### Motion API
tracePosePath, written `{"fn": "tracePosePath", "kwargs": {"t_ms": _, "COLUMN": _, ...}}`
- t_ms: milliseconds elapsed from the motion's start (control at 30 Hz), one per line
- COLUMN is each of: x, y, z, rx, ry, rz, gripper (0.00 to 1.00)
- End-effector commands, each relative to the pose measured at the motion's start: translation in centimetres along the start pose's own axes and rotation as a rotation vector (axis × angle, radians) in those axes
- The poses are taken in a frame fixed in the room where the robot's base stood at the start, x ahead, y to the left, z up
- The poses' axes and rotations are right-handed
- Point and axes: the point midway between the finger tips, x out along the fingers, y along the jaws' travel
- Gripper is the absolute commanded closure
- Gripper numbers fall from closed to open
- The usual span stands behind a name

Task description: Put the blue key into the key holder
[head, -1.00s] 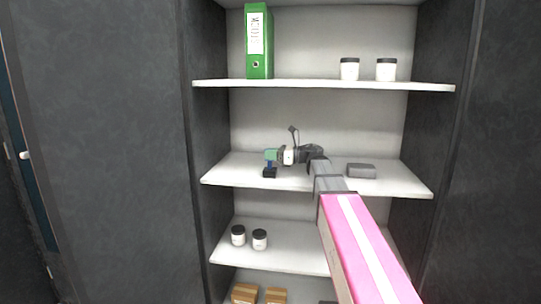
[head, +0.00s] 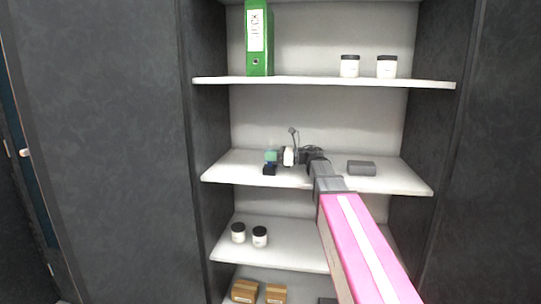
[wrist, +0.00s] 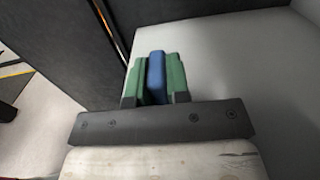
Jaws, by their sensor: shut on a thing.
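My gripper (head: 270,156) has green fingers and is shut on the blue key. In the wrist view the blue key (wrist: 156,76) sits between the two green fingers (wrist: 157,70). In the head view only a small bit of blue shows below the fingers. Directly beneath is a small black block (head: 269,171), which looks like the key holder, standing on the left part of the middle shelf (head: 228,169). The key's lower end is at or just above the block's top; I cannot tell whether it is inside. The holder is not visible in the wrist view.
A grey box (head: 361,168) lies on the same shelf to the right of my arm. The shelf above bears a green binder (head: 259,40) and two jars. Two jars (head: 260,237) stand on the shelf below, with brown boxes lower. Dark side walls bound the shelves.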

Motion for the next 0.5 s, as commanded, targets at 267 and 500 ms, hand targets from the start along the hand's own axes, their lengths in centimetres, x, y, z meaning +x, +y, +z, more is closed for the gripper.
{"fn": "tracePosePath", "kwargs": {"t_ms": 267, "x": 0.0, "y": 0.01, "z": -0.48, "rx": 0.001, "ry": 0.0, "rz": 0.0, "gripper": 1.0}}
{"fn": "tracePosePath", "kwargs": {"t_ms": 500, "x": 0.0, "y": 0.01, "z": -0.86, "rx": 0.001, "ry": 0.0, "rz": 0.0, "gripper": 1.0}}
